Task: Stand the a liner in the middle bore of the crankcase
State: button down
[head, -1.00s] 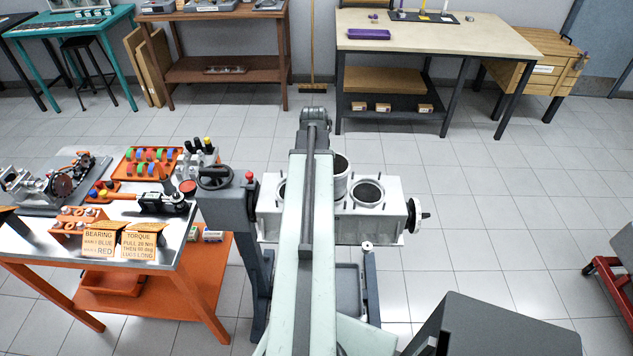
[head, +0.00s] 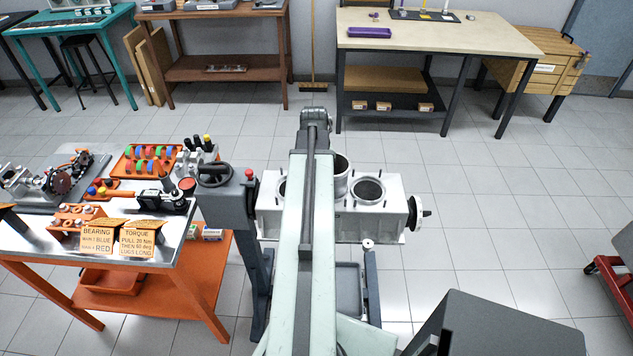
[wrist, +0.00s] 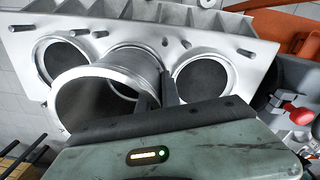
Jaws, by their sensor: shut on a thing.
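The crankcase (head: 385,222) is a pale metal block on a stand, with a row of round bores in its top. In the wrist view, its top face (wrist: 225,40) shows a left and a right open bore, with the middle bore (wrist: 138,52) partly covered between them. My gripper (wrist: 155,92) is shut on the liner (wrist: 75,98), a grey metal cylinder with a flanged rim. The liner stands at the middle bore, and its upper part (head: 341,178) shows above the block beside my arm. Its lower end is hidden, so I cannot tell whether it is inside the bore.
An orange bench (head: 165,250) with engine parts and tools stands to the left. A pale worktable (head: 440,35) stands at the back. The floor to the right is mostly clear.

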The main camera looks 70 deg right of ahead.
jog(key=shift+f+b, duration=0.35)
jog(key=shift+f, duration=0.05)
jog(key=c, duration=1.8)
grip_release()
jog(key=shift+r, duration=0.15)
jog(key=shift+r+p, duration=1.45)
jog(key=shift+p, duration=0.15)
jog(key=o, duration=0.6)
jog(key=shift+c, duration=0.2)
